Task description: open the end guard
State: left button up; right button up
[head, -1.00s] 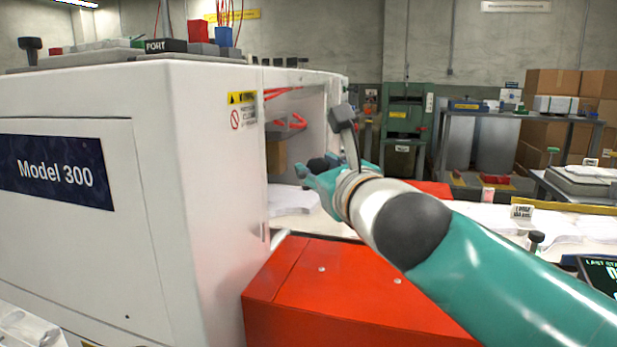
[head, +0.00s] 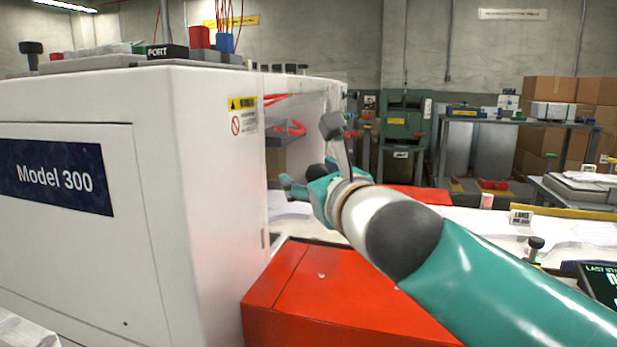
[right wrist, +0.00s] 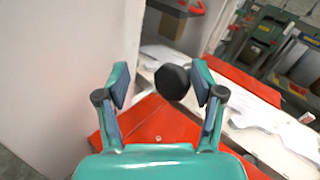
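The white Model 300 machine (head: 210,170) fills the left of the head view. Its right end is open-looking, with what seems a clear end guard (head: 256,150) over it; its outline is hard to make out. My right gripper (head: 285,187) is at this end, above the red box. In the right wrist view a black round knob (right wrist: 172,82) stands between the two fingertips of my right gripper (right wrist: 160,84). The fingers are apart, with a visible gap to the knob on the left; contact on the right cannot be told. My left gripper is not in view.
A red box (head: 340,290) stands below my right arm, against the machine. A white table with papers (head: 470,225) lies behind the arm. A green machine (head: 402,135), a grey bench and cardboard boxes (head: 550,90) stand at the back. A dark screen (head: 598,282) is at right.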

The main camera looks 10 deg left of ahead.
dwell(0.3)
jog(key=v, duration=1.2)
